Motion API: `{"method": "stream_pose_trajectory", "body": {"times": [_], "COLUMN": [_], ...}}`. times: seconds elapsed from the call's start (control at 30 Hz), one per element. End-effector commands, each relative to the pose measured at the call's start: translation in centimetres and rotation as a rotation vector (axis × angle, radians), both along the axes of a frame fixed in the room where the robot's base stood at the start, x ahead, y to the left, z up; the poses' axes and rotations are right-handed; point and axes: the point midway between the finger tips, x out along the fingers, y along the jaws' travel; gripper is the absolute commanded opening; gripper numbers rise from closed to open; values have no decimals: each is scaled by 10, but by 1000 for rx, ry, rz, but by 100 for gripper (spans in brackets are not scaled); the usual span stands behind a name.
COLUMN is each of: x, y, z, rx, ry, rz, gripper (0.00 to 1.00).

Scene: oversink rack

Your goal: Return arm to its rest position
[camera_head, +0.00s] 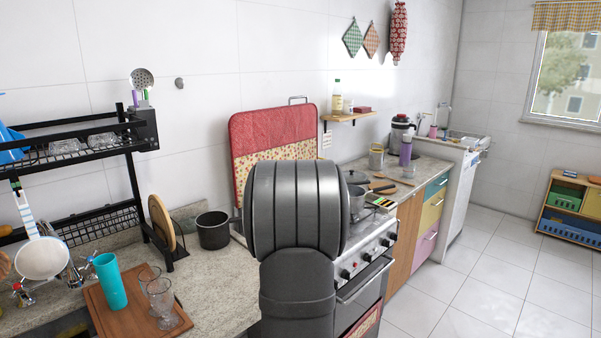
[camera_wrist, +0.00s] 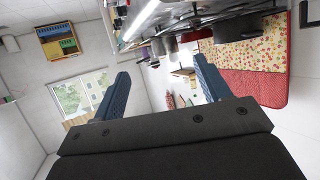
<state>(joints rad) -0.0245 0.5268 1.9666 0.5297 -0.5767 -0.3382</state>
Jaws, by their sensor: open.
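My gripper (camera_wrist: 160,67) shows in the wrist view with its two blue fingers spread apart and nothing between them. The wrist picture is turned over, with the stove side along the top and the window low at the left. In the head view a large dark grey link of my arm stands upright in the middle, in front of the stove and the counter's right end. My gripper does not show in the head view.
The black oversink rack (camera_head: 95,142) stands at left. A teal cup (camera_head: 110,282) and two glasses are on a wooden board (camera_head: 98,308). A black pot (camera_head: 213,230) sits on the counter, left of my arm. The tiled floor (camera_head: 482,262) at right is clear.

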Motion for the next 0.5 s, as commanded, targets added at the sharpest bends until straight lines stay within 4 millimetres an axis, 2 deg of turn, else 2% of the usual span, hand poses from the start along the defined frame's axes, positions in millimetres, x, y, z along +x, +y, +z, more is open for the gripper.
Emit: {"method": "stream_pose_trajectory", "body": {"times": [0.2, 0.5], "x": [-16, -21], "y": [-22, -28], "z": [-11, -14], "rx": [1, 1], "ry": [2, 1], "rz": [-17, -22], "gripper": [70, 70]}}
